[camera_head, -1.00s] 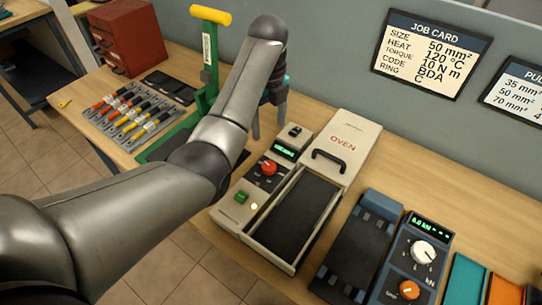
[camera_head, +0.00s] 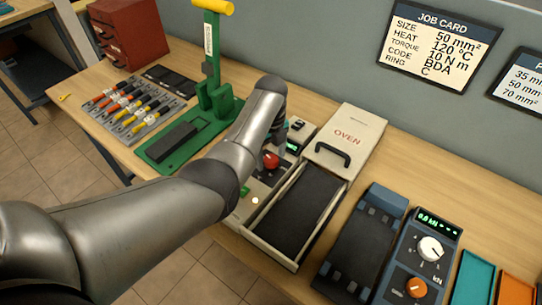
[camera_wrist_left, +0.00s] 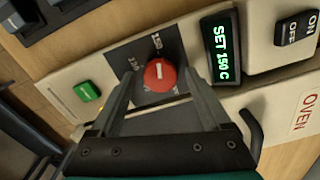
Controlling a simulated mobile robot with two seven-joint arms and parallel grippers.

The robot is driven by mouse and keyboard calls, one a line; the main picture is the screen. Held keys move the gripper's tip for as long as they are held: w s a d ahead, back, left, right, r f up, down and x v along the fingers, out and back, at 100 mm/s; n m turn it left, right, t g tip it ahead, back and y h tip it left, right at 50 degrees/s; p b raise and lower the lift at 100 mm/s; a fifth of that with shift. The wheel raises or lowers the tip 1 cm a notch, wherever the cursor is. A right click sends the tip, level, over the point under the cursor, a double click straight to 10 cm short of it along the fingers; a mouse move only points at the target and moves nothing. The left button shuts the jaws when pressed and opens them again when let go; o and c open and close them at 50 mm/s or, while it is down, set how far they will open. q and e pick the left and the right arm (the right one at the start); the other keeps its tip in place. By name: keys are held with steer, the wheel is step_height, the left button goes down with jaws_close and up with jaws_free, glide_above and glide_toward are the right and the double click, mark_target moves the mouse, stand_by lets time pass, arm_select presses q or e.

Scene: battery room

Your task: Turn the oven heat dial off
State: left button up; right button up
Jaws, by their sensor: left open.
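The oven heat dial is a red knob with a white mark; it shows in the head view (camera_head: 271,160) and in the wrist view (camera_wrist_left: 160,74). The oven display (camera_wrist_left: 221,50) reads SET 150 C in green. My left gripper (camera_wrist_left: 160,82) is open, with one finger on each side of the dial in the wrist view; whether either finger touches it I cannot tell. In the head view my left gripper (camera_head: 279,135) is over the oven panel, partly hidden by its own wrist. My right gripper is not in view.
The oven has an ON/OFF switch (camera_wrist_left: 297,28), a green button (camera_wrist_left: 87,91), and a lid with a dark handle (camera_head: 333,154). A green press (camera_head: 212,95) stands behind left. A blue-grey device with white and orange knobs (camera_head: 417,262) is at right. The job card (camera_head: 440,42) lists heat 120 °C.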

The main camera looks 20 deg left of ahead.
arm_select(q)
jaws_close()
stand_by(0.7)
